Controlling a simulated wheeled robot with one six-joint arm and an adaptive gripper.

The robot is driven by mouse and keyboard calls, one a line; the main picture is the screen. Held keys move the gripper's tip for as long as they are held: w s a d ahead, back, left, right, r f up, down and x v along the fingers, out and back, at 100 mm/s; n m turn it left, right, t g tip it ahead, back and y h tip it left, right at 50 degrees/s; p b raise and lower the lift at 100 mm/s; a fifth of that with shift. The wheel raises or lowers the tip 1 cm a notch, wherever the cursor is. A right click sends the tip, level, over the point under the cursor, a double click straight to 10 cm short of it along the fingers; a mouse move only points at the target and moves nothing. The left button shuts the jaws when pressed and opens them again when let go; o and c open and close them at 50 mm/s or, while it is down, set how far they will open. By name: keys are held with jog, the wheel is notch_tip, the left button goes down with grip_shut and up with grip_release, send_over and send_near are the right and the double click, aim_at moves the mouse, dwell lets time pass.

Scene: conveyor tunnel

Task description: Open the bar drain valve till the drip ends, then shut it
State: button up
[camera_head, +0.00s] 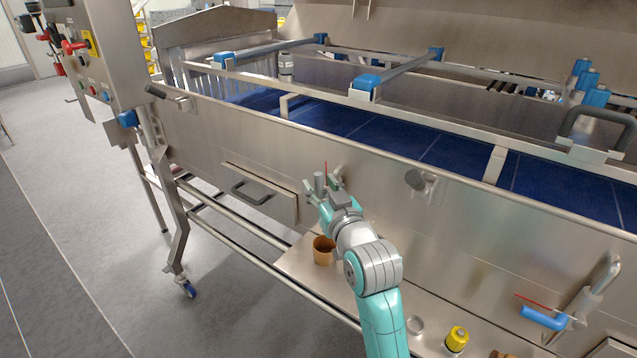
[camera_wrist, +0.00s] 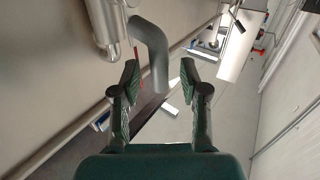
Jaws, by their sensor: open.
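A valve with a grey bent lever (camera_wrist: 152,50) sits on a steel pipe (camera_wrist: 106,30) at the front of the machine. A thin red mark shows beside the lever. My gripper (camera_wrist: 158,75) is open, and the lever's lower end shows between its fingertips in the wrist view; I cannot tell whether they touch. In the head view my gripper (camera_head: 328,187) is at the grey lever (camera_head: 319,184), partly hiding the valve. A brown cup (camera_head: 323,250) stands on the shelf below. A second valve with a blue lever (camera_head: 544,318) is at the lower right. No drip can be made out.
A drawer-like panel with a dark handle (camera_head: 252,192) is left of my gripper. A steel shelf (camera_head: 298,262) runs below, with a yellow-topped container (camera_head: 457,338) on it. The blue conveyor belt (camera_head: 385,134) lies above behind the side wall. The floor at left is clear.

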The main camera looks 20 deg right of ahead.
jog(key=shift+w, duration=0.85)
grip_shut()
